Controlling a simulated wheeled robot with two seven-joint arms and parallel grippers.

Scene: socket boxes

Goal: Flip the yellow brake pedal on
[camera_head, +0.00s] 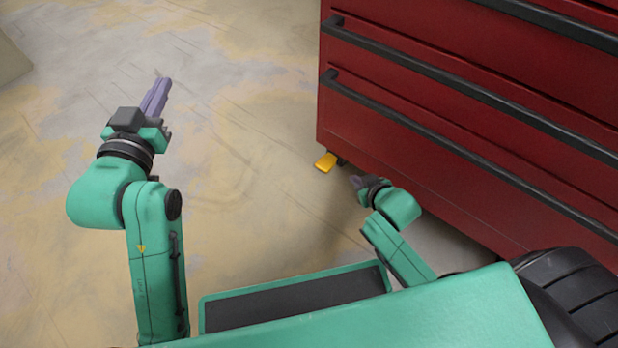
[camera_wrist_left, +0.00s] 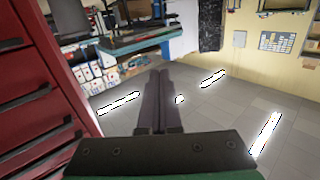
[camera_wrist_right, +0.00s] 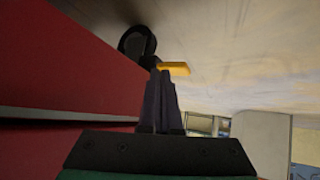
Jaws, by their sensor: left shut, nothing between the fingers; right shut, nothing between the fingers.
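The yellow brake pedal (camera_head: 326,162) sticks out under the near left corner of the red tool cabinet, low by the floor. In the right wrist view the pedal (camera_wrist_right: 174,68) shows just beyond my right fingertips, with a dark caster wheel (camera_wrist_right: 137,43) behind it. My right gripper (camera_head: 356,182) is shut and empty, low beside the cabinet, a little right of and nearer than the pedal; I cannot tell whether its tips touch it. My left gripper (camera_head: 162,84) is shut and empty, raised over open floor at the left, far from the pedal.
The red cabinet (camera_head: 450,110) with black drawer handles fills the right side, close to my right arm. The floor (camera_head: 250,110) to the left of it is clear. The left wrist view shows a workbench (camera_wrist_left: 140,40) and shelves farther off.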

